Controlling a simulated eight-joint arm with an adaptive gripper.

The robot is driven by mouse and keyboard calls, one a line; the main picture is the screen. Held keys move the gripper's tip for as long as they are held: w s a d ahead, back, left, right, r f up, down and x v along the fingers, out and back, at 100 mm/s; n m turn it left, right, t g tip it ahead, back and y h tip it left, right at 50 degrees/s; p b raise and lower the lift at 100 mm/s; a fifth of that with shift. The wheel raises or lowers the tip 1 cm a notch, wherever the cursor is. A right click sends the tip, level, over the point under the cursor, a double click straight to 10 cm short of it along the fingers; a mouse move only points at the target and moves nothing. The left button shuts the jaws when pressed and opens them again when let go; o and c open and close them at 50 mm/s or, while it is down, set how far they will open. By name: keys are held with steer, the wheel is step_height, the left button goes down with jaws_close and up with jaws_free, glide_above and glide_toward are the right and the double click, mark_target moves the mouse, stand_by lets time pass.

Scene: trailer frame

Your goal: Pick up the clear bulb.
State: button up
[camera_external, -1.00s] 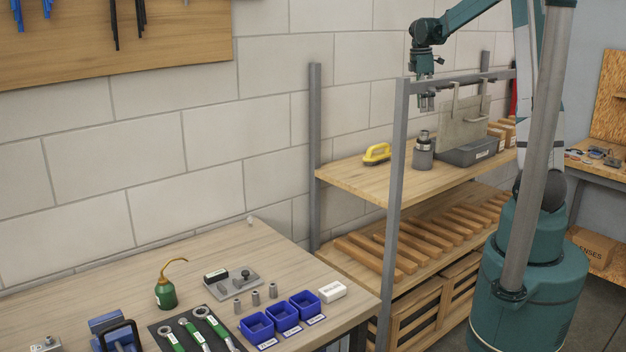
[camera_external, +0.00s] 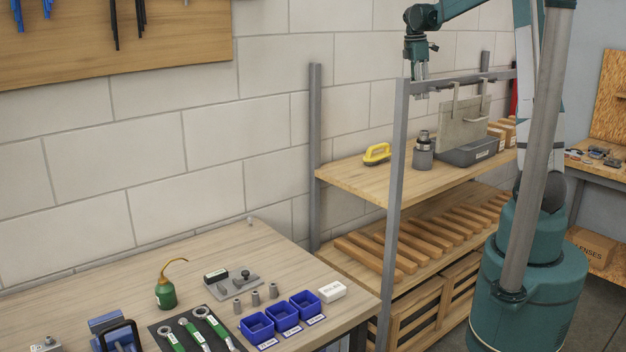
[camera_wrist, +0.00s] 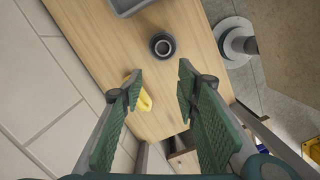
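I cannot make out a clear bulb for certain in either view. A small pale object (camera_external: 250,220) lies at the back edge of the workbench, too small to identify. My gripper (camera_external: 420,74) is above the upper wooden shelf, to the upper left of the grey canister (camera_external: 422,156) in the external view. In the wrist view my gripper (camera_wrist: 158,82) has its two green fingers wide apart, with nothing between them. The canister's round dark opening (camera_wrist: 163,46) shows beyond the fingertips. The left finger partly hides a yellow-handled tool (camera_wrist: 144,100).
The shelf (camera_external: 350,176) also holds a grey bin (camera_external: 468,152). A metal post (camera_external: 397,190) and top rail stand close to my gripper. The workbench (camera_external: 130,275) holds blue bins (camera_external: 283,318), wrenches (camera_external: 190,335) and a green oil can (camera_external: 166,294). Its back right is mostly clear.

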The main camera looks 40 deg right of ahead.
steer(key=w+a+n+h+b, duration=0.1)
steer(key=w+a+n, duration=0.1)
steer(key=w+a, duration=0.5)
steer(key=w+a+n+b, duration=0.15)
steer(key=w+a, duration=0.35)
steer(key=a, duration=0.5)
steer(key=n+t+b, duration=0.4)
steer(key=n+b, duration=0.1)
steer(key=n, duration=0.7)
glide_above(246, 220)
steer(key=s+a, duration=0.2)
step_height(246, 220, down, 36)
steer(key=h, duration=0.1)
steer(key=shift+x, duration=1.25)
